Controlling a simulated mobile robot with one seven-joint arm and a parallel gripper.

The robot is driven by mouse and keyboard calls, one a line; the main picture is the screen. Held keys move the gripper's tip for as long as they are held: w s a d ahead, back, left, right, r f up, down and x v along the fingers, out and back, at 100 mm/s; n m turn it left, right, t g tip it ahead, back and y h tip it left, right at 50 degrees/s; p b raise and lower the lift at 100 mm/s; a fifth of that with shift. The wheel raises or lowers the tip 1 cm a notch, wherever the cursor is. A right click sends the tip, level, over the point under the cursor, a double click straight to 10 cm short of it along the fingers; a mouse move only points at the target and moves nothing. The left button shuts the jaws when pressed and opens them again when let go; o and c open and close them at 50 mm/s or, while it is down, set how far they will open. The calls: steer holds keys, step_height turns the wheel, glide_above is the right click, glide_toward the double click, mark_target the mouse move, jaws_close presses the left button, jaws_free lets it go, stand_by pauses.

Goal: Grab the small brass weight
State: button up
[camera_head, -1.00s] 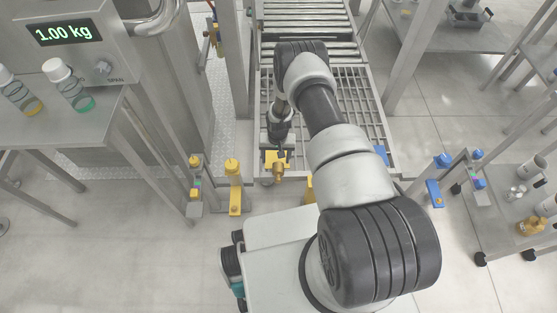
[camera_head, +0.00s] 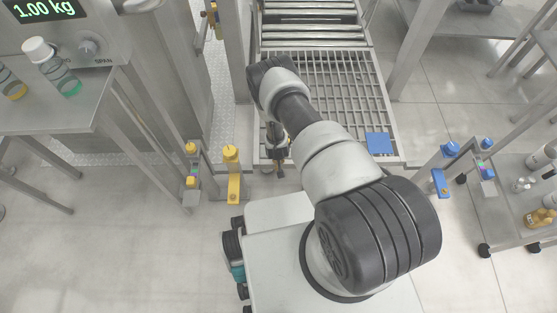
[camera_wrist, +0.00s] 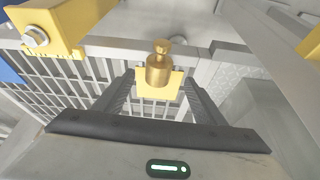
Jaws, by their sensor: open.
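The small brass weight (camera_wrist: 158,68) shows in the wrist view, a cylinder with a narrow neck and a knob on top. It appears to stand on a yellow pad (camera_wrist: 172,84) over the grating. My gripper (camera_wrist: 160,80) is open, with one dark finger to each side of the weight in the picture. I cannot tell whether the fingers are level with it or short of it; no contact shows. In the head view my gripper (camera_head: 278,164) hangs at the near left corner of the grating and mostly hides the weight and pad.
A slatted grating (camera_head: 335,90) leads back to a roller conveyor (camera_head: 312,12). A blue pad (camera_head: 380,143) lies at its right. A yellow post (camera_head: 232,172) stands left and a blue post (camera_head: 440,180) right. In the wrist view, a yellow bracket (camera_wrist: 65,25) is at upper left.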

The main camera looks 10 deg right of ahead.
steer(key=b+x, duration=0.3)
steer(key=x, duration=0.4)
steer(key=shift+w+d, duration=0.15)
steer(key=shift+w, duration=0.1)
steer(key=shift+c, duration=0.4)
jaws_close()
steer(key=shift+w+r, duration=0.1)
steer(key=shift+r, duration=0.05)
